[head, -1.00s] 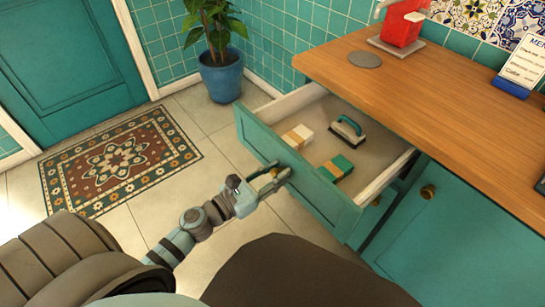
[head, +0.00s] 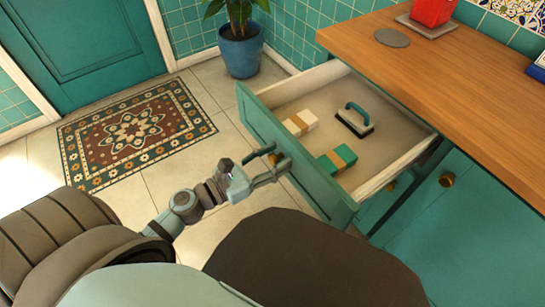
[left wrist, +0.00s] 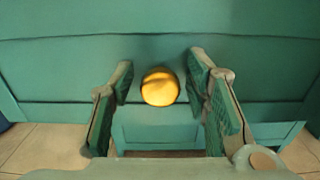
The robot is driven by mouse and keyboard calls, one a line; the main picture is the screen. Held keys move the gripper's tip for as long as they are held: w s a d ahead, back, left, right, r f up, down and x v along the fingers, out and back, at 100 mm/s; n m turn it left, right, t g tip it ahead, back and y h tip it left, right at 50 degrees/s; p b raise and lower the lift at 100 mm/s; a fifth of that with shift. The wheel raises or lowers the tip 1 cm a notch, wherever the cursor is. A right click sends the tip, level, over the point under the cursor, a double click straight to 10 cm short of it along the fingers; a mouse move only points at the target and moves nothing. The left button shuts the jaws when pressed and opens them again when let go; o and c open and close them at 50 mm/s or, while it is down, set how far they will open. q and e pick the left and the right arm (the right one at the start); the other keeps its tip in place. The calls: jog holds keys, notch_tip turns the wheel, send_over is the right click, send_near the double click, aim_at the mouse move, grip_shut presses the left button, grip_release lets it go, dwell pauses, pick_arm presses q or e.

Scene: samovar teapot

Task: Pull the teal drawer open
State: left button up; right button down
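The teal drawer (head: 300,160) stands pulled well out from under the wooden counter, its inside showing. Its round brass knob (left wrist: 160,87) sits in the middle of the front panel in the left wrist view. My left gripper (head: 272,165) is at the outside of the drawer front. In the left wrist view its two fingers (left wrist: 163,90) are spread wide on either side of the knob, with a gap on both sides, holding nothing. My right gripper is not in view.
In the drawer lie a brush (head: 355,121), a white-and-tan box (head: 300,123) and a green-and-tan box (head: 337,160). A potted plant (head: 240,50) stands behind. A patterned rug (head: 135,130) lies on the floor at left. The wooden counter (head: 440,75) is at right.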

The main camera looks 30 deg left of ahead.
pick_arm(q)
jog(key=v, duration=1.2)
dwell(0.4)
